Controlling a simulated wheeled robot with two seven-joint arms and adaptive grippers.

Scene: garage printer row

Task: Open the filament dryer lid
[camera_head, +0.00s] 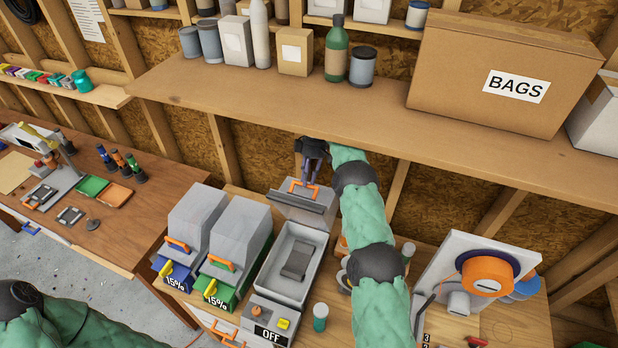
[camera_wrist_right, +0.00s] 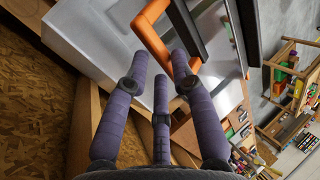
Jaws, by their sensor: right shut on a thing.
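The filament dryer (camera_head: 269,277) marked OFF has its grey lid (camera_head: 318,193) swung up at the back, so its inside is uncovered. A dark grey block (camera_head: 297,260) lies inside. My right gripper (camera_head: 311,178) is at the raised lid, shut on its orange handle (camera_head: 292,184). In the right wrist view, the fingers (camera_wrist_right: 160,65) are around the orange handle (camera_wrist_right: 153,38), with the pale lid (camera_wrist_right: 95,45) beside them. My left arm shows at the bottom left; its gripper is out of view.
Two shut dryers marked 15%, one blue (camera_head: 174,276) and one green (camera_head: 219,290), stand to the left. The wooden shelf (camera_head: 385,125) with a BAGS box (camera_head: 470,70) overhangs behind the lid. A white machine with an orange spool (camera_head: 487,274) stands right.

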